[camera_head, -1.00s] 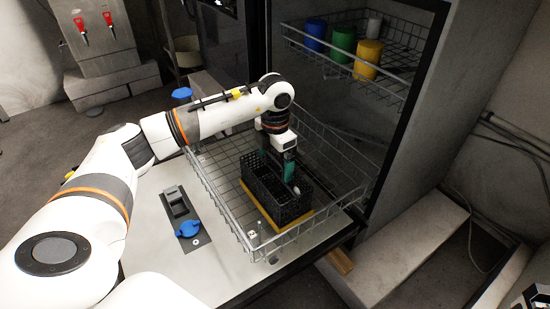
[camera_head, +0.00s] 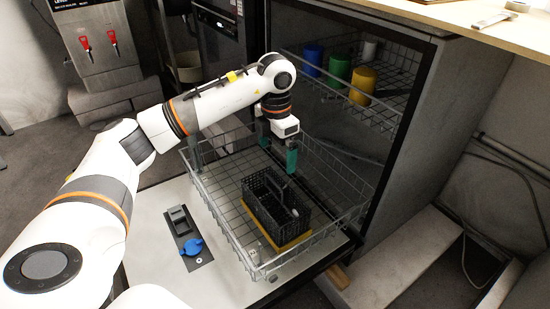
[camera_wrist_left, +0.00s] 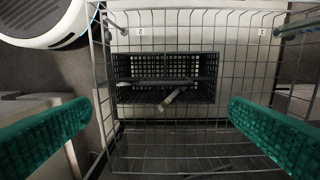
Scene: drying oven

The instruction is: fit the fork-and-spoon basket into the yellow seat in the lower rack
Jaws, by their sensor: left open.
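My right gripper is out of view.
The lower rack is pulled out over the open door (camera_head: 160,255), which carries a blue-knobbed dispenser (camera_head: 191,247). The upper rack (camera_head: 385,119) holds blue, green, yellow and white cups. A wooden worktop (camera_head: 450,14) lies at the upper right.

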